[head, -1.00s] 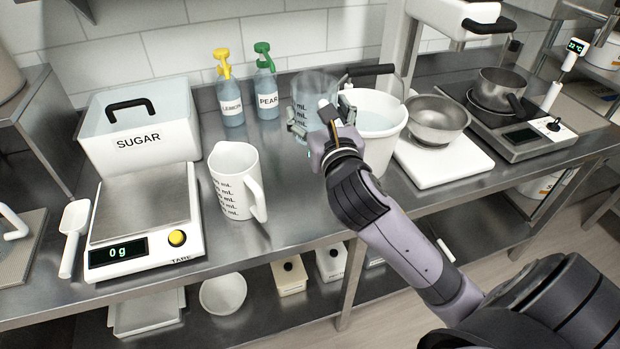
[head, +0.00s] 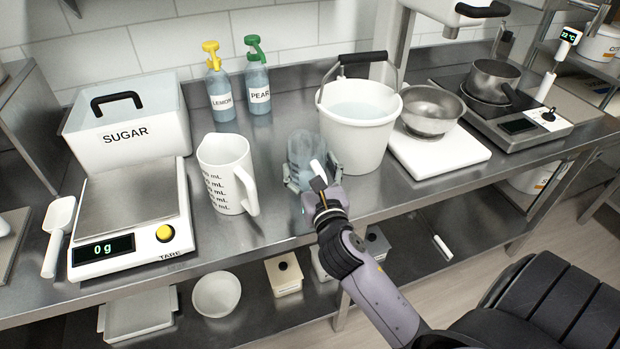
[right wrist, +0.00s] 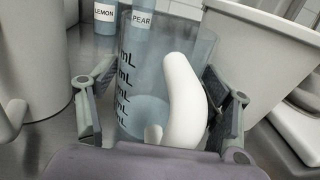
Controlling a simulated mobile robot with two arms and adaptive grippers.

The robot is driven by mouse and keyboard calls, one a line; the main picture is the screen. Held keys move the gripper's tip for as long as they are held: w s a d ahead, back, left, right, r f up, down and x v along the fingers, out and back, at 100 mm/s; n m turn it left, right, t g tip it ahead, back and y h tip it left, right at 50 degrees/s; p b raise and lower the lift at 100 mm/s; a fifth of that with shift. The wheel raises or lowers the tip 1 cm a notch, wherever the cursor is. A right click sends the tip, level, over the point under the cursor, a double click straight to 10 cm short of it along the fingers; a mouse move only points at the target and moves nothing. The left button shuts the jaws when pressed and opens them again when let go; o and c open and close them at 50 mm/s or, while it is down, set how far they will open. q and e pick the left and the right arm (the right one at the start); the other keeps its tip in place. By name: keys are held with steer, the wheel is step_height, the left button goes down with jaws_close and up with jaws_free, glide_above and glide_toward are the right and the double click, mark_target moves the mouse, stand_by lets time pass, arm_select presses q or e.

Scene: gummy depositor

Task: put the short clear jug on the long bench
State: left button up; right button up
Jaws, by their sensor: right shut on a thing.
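The short clear jug (head: 301,147) is a bluish see-through vessel with a white handle. In the right wrist view the jug (right wrist: 140,75) shows black mL marks and stands upright between the fingers. My right gripper (head: 312,181) is shut on it, with one finger on each side, also in the right wrist view (right wrist: 160,103). The long bench (head: 268,222) is the steel worktop under it. The jug's base is hidden by my gripper in the head view, so I cannot tell whether it touches the bench. My left gripper is not in view.
A white measuring jug (head: 222,165) stands left of the clear jug, and a white bucket (head: 355,140) stands close on its right. LEMON (head: 221,98) and PEAR (head: 258,92) bottles stand behind. A scale (head: 135,215) is at left. Bare steel lies in front.

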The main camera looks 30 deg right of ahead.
step_height(320, 180, down, 2)
steer(key=shift+f, duration=0.1)
steer(key=shift+f, duration=0.1)
steer(key=o, duration=1.7)
